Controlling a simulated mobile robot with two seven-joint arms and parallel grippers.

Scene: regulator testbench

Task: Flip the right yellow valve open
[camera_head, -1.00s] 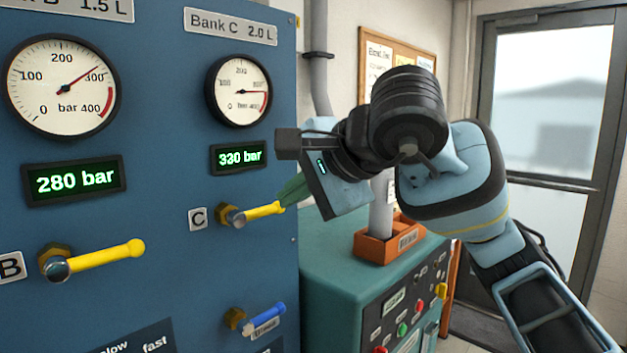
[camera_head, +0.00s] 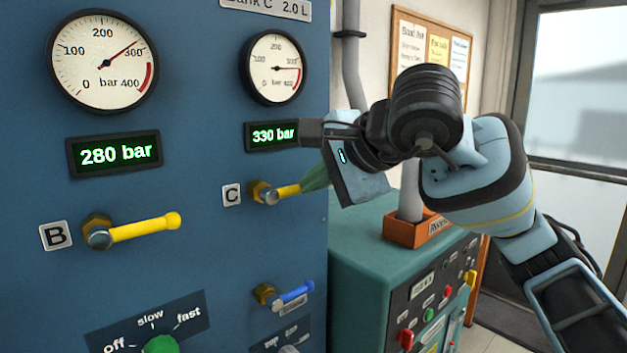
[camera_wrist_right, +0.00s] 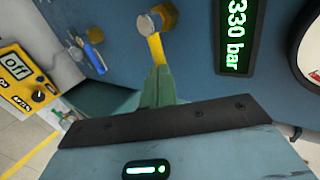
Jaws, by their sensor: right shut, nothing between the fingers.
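The right yellow valve (camera_head: 287,190) is on the blue panel beside the label C, under the 330 bar display. Its handle points right, slightly upward. My right gripper (camera_head: 314,178) is at the handle's free end, with its green fingers shut and overlapping that end in the head view. In the right wrist view, the yellow handle (camera_wrist_right: 156,48) runs from its brass fitting down to the green fingertips (camera_wrist_right: 160,82). The handle's tip is hidden, and I cannot tell whether the fingers touch it. My left gripper is not in view.
Another yellow valve (camera_head: 145,227), labelled B, is on the left. A blue valve (camera_head: 293,294) sits below valve C. A green cabinet (camera_head: 365,250) with buttons and an orange tray (camera_head: 405,232) stands right of the panel, below my right arm.

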